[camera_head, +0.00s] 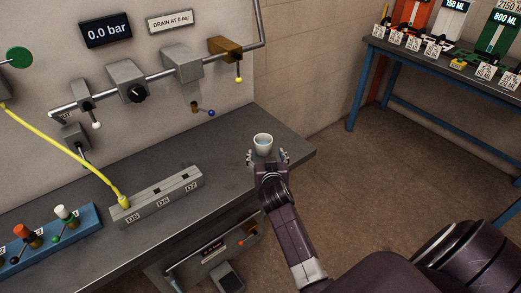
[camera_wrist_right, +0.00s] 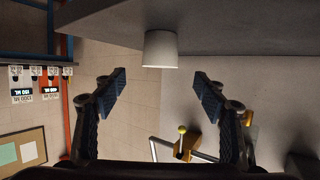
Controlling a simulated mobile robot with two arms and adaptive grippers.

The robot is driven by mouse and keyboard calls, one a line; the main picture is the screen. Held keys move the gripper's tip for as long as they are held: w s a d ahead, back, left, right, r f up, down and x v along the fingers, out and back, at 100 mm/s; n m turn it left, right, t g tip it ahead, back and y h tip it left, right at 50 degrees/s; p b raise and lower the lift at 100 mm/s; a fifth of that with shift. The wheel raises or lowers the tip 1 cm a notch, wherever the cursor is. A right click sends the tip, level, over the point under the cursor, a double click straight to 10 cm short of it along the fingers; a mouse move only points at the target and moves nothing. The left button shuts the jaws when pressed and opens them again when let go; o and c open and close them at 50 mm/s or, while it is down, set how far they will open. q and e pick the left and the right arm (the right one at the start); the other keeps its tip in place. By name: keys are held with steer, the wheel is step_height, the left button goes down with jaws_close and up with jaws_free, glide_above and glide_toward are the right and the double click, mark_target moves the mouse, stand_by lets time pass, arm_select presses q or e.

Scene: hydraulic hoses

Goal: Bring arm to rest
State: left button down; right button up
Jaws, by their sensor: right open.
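My right gripper (camera_head: 268,158) is open at the right end of the grey workbench. A small light cup (camera_head: 262,139) with bluish contents stands upright on the bench just beyond the fingertips. In the right wrist view the cup (camera_wrist_right: 160,49) shows past the two spread fingers of the right gripper (camera_wrist_right: 163,90), and nothing is between the fingers. The right arm reaches in from the lower right of the head view. My left gripper is not in view.
The grey bench (camera_head: 225,150) carries a block labelled D5 to D7 (camera_head: 160,200) with a yellow hose (camera_head: 65,150) plugged in. Pipes and valves (camera_head: 127,80) line the wall behind. A blue-framed table (camera_head: 440,60) stands at the upper right. Open floor (camera_head: 375,170) lies between.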

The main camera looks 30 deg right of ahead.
steer(key=shift+s+a, duration=0.1)
steer(key=shift+s, duration=0.15)
steer(key=s+a+f+n+g+y, duration=0.25)
steer(key=s+a, duration=0.35)
steer(key=s, duration=0.6)
steer(key=s+a+f+n+g+y, duration=0.2)
steer(key=s+a+n+g, duration=0.3)
steer(key=s, duration=0.6)
steer(key=s+a+f+g+y, duration=0.25)
steer(key=s+a, duration=0.45)
steer(key=s, duration=0.5)
step_height(320, 180, down, 28)
steer(key=s+f+b, duration=0.1)
steer(key=s+b, duration=0.1)
arm_select(q)
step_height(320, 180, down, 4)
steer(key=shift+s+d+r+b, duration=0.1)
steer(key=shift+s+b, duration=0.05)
steer(key=shift+b, duration=0.75)
arm_select(e)
steer(key=s+d+f+g, duration=0.1)
steer(key=s+d+f, duration=0.2)
steer(key=s+f, duration=1.3)
steer(key=shift+s+f, duration=0.2)
steer(key=shift+f, duration=0.15)
